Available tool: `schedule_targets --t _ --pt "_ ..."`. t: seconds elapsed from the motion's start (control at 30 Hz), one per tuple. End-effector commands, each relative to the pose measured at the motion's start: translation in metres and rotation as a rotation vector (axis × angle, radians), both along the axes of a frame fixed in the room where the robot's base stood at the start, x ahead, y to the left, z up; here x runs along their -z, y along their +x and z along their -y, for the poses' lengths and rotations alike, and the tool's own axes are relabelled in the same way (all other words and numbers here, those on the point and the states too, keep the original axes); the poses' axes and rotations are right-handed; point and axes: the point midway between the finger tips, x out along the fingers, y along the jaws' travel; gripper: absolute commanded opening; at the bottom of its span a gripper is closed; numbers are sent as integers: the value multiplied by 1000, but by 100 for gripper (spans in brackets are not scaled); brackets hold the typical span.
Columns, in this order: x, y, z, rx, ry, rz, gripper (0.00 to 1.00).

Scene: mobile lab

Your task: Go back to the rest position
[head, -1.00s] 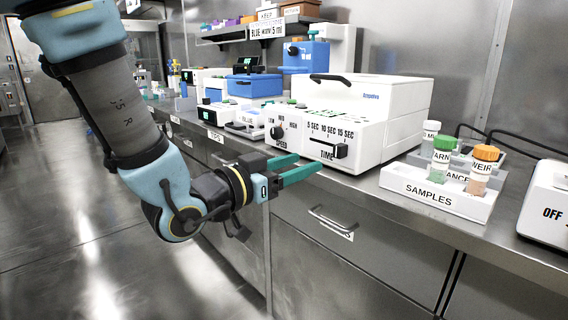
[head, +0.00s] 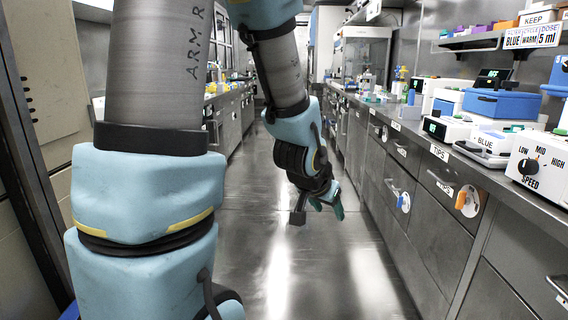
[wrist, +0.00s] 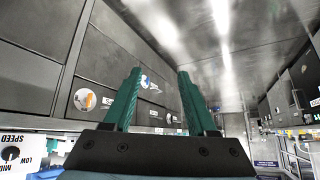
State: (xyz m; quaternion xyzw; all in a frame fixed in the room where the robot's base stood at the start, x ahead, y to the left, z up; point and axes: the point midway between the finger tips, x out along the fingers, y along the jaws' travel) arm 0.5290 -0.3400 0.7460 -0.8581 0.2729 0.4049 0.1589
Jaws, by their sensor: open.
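My gripper (head: 326,205) hangs over the aisle floor in the head view, with its green fingers pointing down and to the right. It is apart from the counter and drawers and holds nothing. In the wrist view, my gripper (wrist: 158,98) shows two green fingers spread apart with nothing between them. Beyond them are the dark drawer fronts and the shiny floor. My arm is folded in close, across the left and middle of the head view.
The right counter (head: 470,163) carries a white machine with a speed dial (head: 541,160), a blue box (head: 500,103) and a TIPS label (head: 439,152). Drawer fronts with handles (head: 441,184) line the aisle. Another counter (head: 232,92) runs along the left. The aisle floor (head: 300,275) is clear.

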Motion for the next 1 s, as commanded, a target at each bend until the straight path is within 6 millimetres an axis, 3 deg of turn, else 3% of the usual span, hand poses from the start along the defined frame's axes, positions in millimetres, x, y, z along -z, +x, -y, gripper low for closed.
schedule_targets --t 0.03,0.2,0.4,0.73,1.0 --pt "4 1 -34 -90 37 -59 57" --pt "16 -22 -118 -331 119 -275 57" --pt "17 -67 -179 -547 139 -514 57" --pt "-59 -69 -177 -543 144 -525 57" --pt "-142 -69 -177 -541 145 -523 57"
